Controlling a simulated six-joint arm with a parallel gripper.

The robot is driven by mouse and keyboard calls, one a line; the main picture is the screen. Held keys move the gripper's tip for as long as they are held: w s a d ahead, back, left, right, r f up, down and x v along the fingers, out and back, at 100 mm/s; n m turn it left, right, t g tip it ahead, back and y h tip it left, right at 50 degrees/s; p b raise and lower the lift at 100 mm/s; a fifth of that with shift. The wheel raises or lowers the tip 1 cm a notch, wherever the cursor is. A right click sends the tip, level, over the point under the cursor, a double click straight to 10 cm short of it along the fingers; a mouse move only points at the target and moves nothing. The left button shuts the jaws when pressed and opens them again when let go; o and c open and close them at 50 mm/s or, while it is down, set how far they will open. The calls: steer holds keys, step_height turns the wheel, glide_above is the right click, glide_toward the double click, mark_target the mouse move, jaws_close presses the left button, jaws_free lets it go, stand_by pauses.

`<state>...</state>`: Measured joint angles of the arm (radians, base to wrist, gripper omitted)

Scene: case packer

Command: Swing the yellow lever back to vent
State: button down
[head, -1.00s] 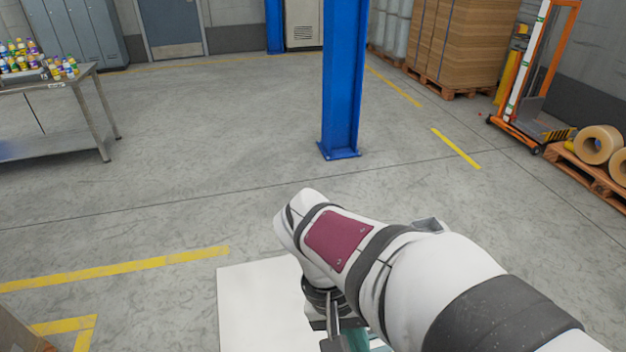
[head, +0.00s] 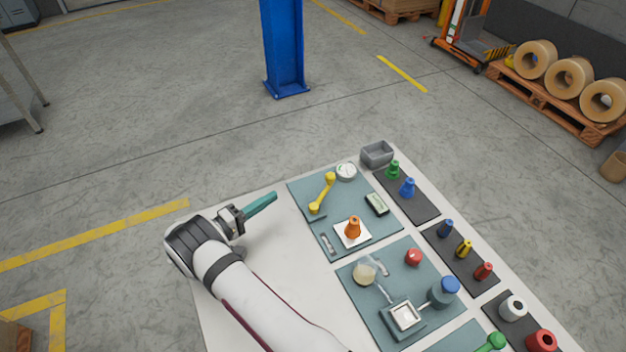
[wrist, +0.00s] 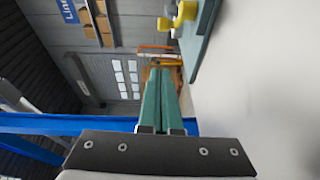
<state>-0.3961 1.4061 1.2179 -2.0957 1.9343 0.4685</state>
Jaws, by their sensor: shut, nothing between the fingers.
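The yellow lever (head: 322,194) lies on the far teal panel (head: 296,193), with one knob end near the round white gauge (head: 346,171) and the other end nearer me. My gripper (head: 272,196) is left of the lever, apart from it, over the white table's far left edge. Its teal fingers are shut and empty and point toward the panel's side. In the wrist view the shut fingers (wrist: 162,92) point away from the camera, and a yellow part, likely of the lever (wrist: 186,12), shows at the top.
The same panel holds an orange cone-shaped piece (head: 353,228) on a white square and a small display (head: 377,204). A grey bin (head: 377,154) stands at the far corner. Coloured pieces stand on dark strips at right. The table's left part (head: 290,265) is bare.

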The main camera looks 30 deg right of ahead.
steer(key=x, duration=0.9)
steer(key=shift+s+d, duration=0.1)
steer(key=shift+d, duration=0.05)
steer(key=d, duration=0.1)
steer(key=s+d, duration=0.1)
steer(key=d, duration=0.1)
steer(key=shift+d+f, duration=0.1)
steer(key=shift+d, duration=0.15)
steer(key=shift+s+d, duration=0.25)
steer(key=shift+d, duration=0.15)
